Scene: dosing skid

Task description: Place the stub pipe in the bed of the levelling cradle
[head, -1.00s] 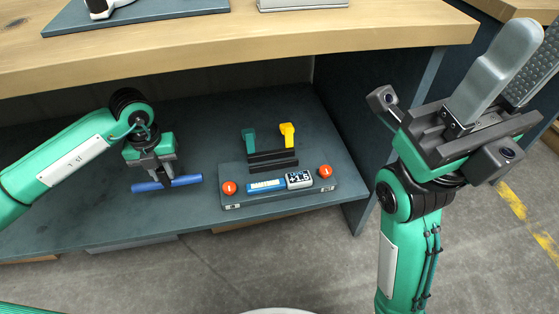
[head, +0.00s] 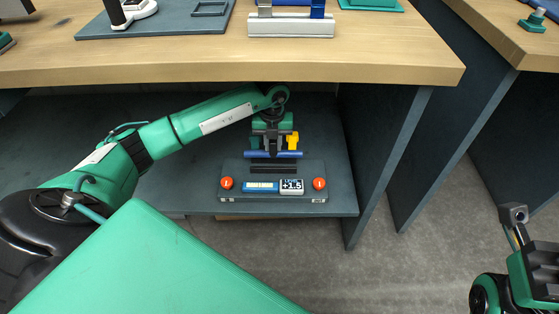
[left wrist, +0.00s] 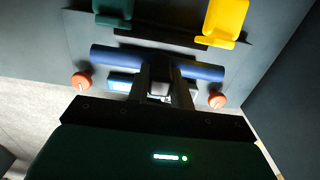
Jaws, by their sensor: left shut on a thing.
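The stub pipe (head: 290,154) is a blue rod, lying crosswise in the jaws of my left gripper (head: 272,150). In the left wrist view the pipe (left wrist: 205,72) sticks out on both sides of the shut fingers (left wrist: 160,85). The levelling cradle (head: 238,197) is a dark grey block on the lower shelf, with a black bed (head: 273,169). The pipe appears above or behind the bed; whether it touches is unclear. A yellow clamp (left wrist: 225,22) and a green one (left wrist: 113,12) stand beyond the pipe.
The cradle has two orange knobs (head: 227,183) (head: 319,183) and a display (head: 291,186) reading +1.5. The wooden worktop (head: 200,62) overhangs the shelf. A dark side panel (head: 372,150) bounds it at right. The shelf left of the cradle is bare.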

